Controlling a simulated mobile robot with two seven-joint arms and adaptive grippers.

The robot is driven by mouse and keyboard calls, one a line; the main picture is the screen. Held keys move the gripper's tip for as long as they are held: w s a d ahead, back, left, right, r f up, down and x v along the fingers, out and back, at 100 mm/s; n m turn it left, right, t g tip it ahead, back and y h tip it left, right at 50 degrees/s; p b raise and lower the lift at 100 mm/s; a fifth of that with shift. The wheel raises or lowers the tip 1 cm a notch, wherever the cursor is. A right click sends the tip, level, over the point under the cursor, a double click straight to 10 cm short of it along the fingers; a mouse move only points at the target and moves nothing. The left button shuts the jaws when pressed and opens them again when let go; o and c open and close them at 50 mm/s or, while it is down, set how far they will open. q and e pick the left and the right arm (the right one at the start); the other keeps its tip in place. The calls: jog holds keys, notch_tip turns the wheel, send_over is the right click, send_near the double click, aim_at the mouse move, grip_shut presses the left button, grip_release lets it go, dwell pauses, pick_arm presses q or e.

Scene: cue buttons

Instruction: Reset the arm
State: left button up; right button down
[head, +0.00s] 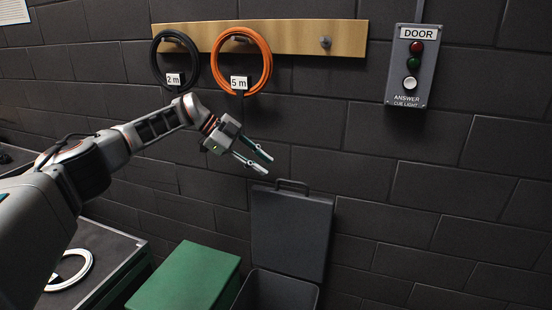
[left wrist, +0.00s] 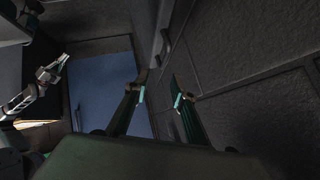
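My left arm reaches in from the left in the head view. Its left gripper (head: 268,165) is open and empty, with a gap between its two fingers. It hangs in front of the brick wall, below the orange coil and above the bin's raised lid. The left wrist view also shows the two fingers (left wrist: 160,97) apart with nothing between them. At the left of that view is my right gripper (left wrist: 60,64), small; whether it is open or shut is unclear. The grey DOOR cue box (head: 407,65), with red and green lamps and a white button (head: 409,83), is well right of my left gripper.
A black coil tagged 2 m (head: 174,59) and an orange coil tagged 5 m (head: 241,61) hang on a wooden rail (head: 295,37). Below stand a green box (head: 185,277) and a dark bin with its lid up (head: 290,235). A white ring (head: 72,272) lies at lower left.

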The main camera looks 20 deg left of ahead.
pick_arm(q)
jog(key=s+d+f+t+h, duration=0.1)
jog(key=s+d+f+h, duration=0.2)
jog(key=s+d+f, duration=0.45)
jog(key=s+d+f+n+t+h, duration=0.15)
jog(key=d+f, duration=0.35)
jog(key=d, duration=0.6)
jog(key=s+d+f+t+h, duration=0.1)
jog(key=s+d+f+h, duration=0.2)
jog(key=s+d+f, duration=0.55)
jog(key=s+a+f+n+t+y, duration=0.2)
jog(key=s+a+f+n+y, duration=0.5)
jog(key=s, duration=0.5)
jog(key=s+a+f+n+t+y, duration=0.2)
jog(key=s+a+f+n+y, duration=0.5)
jog(key=s+a+f, duration=0.4)
jog(key=shift+s+a+f, duration=0.35)
jog(key=shift+a+f, duration=0.25)
jog(key=shift+f, duration=0.35)
